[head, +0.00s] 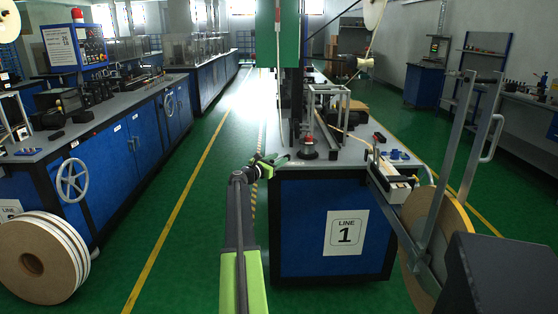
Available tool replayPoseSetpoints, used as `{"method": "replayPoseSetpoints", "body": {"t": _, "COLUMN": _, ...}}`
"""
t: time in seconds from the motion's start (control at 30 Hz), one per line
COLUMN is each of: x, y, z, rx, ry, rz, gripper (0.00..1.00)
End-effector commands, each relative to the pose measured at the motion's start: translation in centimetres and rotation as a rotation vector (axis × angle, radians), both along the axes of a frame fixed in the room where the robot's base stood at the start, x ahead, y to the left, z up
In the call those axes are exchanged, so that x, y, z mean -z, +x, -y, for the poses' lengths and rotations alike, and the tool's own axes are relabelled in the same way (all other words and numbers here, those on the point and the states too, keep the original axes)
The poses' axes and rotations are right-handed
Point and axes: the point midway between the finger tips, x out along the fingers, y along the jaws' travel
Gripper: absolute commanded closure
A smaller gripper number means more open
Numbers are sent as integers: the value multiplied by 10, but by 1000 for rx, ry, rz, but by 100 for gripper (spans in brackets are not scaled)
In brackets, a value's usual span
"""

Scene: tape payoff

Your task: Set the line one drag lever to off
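The line one bench (318,212) is a blue cabinet with a grey top, marked by a white "LINE 1" sign (346,232). At its right front corner is a pale bracket unit (396,188) with small dark upright parts, beside a large tan reel (440,228). I cannot tell for sure which part is the drag lever, or its setting. My gripper (279,160), green and black, is at the bench's left front corner, well left of that unit. It is too small to tell whether its fingers are open or shut. I see nothing held in it.
A metal frame (468,150) rises beside the reel. A red-topped post (308,142) stands on the bench near my gripper. A second blue bench (125,150) with a handwheel and a floor-standing reel (40,258) is at left. The green aisle between benches is clear.

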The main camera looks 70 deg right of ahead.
Motion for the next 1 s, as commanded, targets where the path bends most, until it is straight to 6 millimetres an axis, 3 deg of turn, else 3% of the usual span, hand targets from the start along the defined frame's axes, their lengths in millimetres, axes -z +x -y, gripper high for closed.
{"method": "replayPoseSetpoints", "body": {"t": 0.13, "x": 0, "y": -3, "z": 14, "rx": -1, "ry": 0, "rz": 0, "gripper": 60}}
{"method": "replayPoseSetpoints", "body": {"t": 0.43, "x": 0, "y": -4, "z": 15, "rx": -2, "ry": 0, "rz": 0, "gripper": 60}}
{"method": "replayPoseSetpoints", "body": {"t": 0.73, "x": 0, "y": -4, "z": 15, "rx": -2, "ry": 0, "rz": 0, "gripper": 99}}
{"method": "replayPoseSetpoints", "body": {"t": 1.0, "x": 0, "y": -3, "z": 14, "rx": -3, "ry": 1, "rz": 0, "gripper": 100}}
